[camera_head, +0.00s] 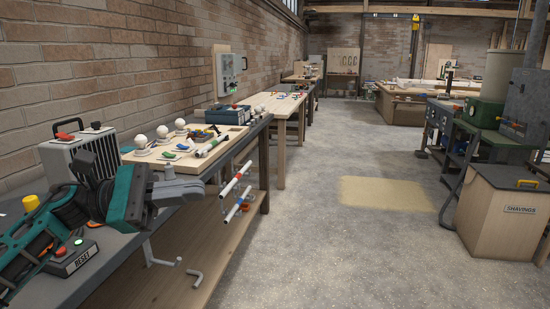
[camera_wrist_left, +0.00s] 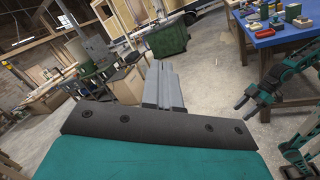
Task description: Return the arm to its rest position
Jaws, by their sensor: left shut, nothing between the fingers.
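My left arm, teal and dark grey, reaches in from the left in the head view, above the grey workbench. Its grey gripper (camera_head: 182,190) points right, just in front of the board on the bench. In the left wrist view the fingers (camera_wrist_left: 163,84) lie together, shut and empty, pointing out over the floor. A second teal arm, which looks like my right one, stands at the right of the left wrist view. Its dark gripper (camera_wrist_left: 252,106) is small there, and its finger opening is unclear.
A RESET button box (camera_head: 72,258) and a grey vented box (camera_head: 85,157) stand near my left arm. A wooden board (camera_head: 165,158) holds white knobs and tools. Pegs stick out from the bench front. A shavings bin (camera_head: 500,215) stands right; the aisle floor is clear.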

